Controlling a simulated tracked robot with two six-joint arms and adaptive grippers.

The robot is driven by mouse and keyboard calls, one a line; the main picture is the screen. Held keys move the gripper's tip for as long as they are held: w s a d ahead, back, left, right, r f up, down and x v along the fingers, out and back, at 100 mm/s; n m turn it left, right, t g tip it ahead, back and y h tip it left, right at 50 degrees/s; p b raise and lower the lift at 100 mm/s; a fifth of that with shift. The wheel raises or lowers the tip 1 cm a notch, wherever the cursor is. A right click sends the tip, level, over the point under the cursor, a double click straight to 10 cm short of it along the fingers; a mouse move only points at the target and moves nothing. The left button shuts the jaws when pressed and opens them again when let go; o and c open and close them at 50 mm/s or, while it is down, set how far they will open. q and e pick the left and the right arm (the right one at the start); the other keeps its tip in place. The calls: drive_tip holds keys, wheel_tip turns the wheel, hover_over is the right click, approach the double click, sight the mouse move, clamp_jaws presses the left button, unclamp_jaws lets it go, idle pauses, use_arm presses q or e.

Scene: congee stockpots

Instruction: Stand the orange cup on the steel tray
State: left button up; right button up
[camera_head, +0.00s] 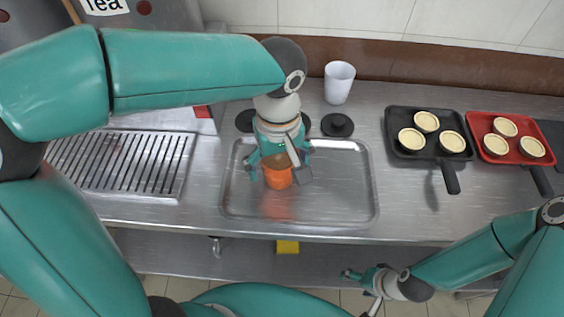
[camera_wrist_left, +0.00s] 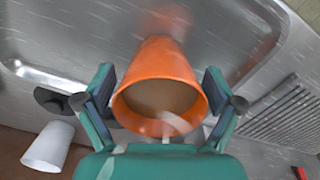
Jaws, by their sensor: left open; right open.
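The orange cup (camera_head: 278,179) stands upright on the left part of the steel tray (camera_head: 345,208). In the left wrist view the orange cup (camera_wrist_left: 158,62) shows its open top with brownish contents or inside. My left gripper (camera_head: 281,172) is open around the cup, and its fingers (camera_wrist_left: 161,95) lie on either side with gaps to the cup wall. The tray also shows in the left wrist view (camera_wrist_left: 85,45). My right gripper (camera_head: 362,284) is open and empty in front of the counter, low and away from the tray.
A white cup (camera_head: 339,82) and black lids (camera_head: 337,125) stand behind the tray. A black pan (camera_head: 400,120) and a red pan (camera_head: 482,125) with pale round pieces lie to the right. A drain grate (camera_head: 130,162) is at left. The tray's right half is clear.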

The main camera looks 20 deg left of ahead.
use_arm(q)
wheel_tip(320, 180, up, 12)
drive_tip(key=p, duration=0.1)
drive_tip(key=shift+p, duration=0.4)
idle(0.4)
